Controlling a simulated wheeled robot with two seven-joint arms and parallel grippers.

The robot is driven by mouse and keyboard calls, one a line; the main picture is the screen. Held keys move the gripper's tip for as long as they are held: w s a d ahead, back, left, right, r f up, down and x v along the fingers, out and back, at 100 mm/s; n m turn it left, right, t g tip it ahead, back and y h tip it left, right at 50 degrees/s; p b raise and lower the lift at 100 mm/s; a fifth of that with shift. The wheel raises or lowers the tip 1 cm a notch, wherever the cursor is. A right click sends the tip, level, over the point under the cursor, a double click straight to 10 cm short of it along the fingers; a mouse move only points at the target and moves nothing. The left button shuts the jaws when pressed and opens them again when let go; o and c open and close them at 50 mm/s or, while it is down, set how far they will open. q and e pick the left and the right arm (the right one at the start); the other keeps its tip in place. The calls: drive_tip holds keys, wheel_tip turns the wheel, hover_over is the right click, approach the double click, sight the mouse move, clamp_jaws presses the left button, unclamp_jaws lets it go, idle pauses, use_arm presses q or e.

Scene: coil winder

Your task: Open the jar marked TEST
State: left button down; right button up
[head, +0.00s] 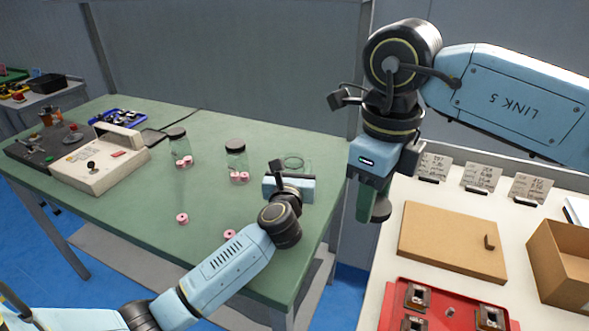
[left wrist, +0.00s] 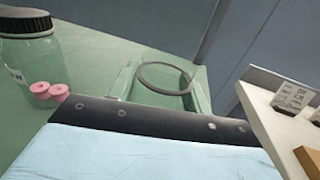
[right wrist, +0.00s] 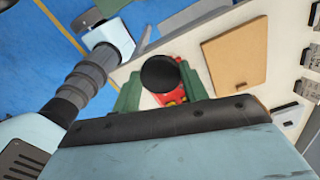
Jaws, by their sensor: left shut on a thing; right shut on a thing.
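My left gripper (head: 291,172) is shut on a clear glass jar (head: 294,160) at the right end of the green table. The jar has no lid on; its open round rim (left wrist: 166,64) shows between the green fingers in the left wrist view. My right gripper (head: 370,200) is raised to the right of the jar, shut on a dark round lid (head: 381,210). The lid also shows between the green fingers in the right wrist view (right wrist: 160,74). No TEST marking is readable on the held jar; the gripper hides part of it.
Two lidded jars with pink spools, a left one (head: 178,148) and a middle one (head: 237,162), stand on the green table (head: 200,205). Loose pink spools (head: 182,218) lie in front. A winder (head: 100,160) stands left. The white table right holds a brown board (head: 450,240) and red tray (head: 395,290).

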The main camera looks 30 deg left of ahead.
use_arm(q)
drive_tip(key=shift+f, duration=0.15)
drive_tip(key=c, duration=0.7)
unclamp_jaws()
drive_tip(key=shift+o, duration=0.2)
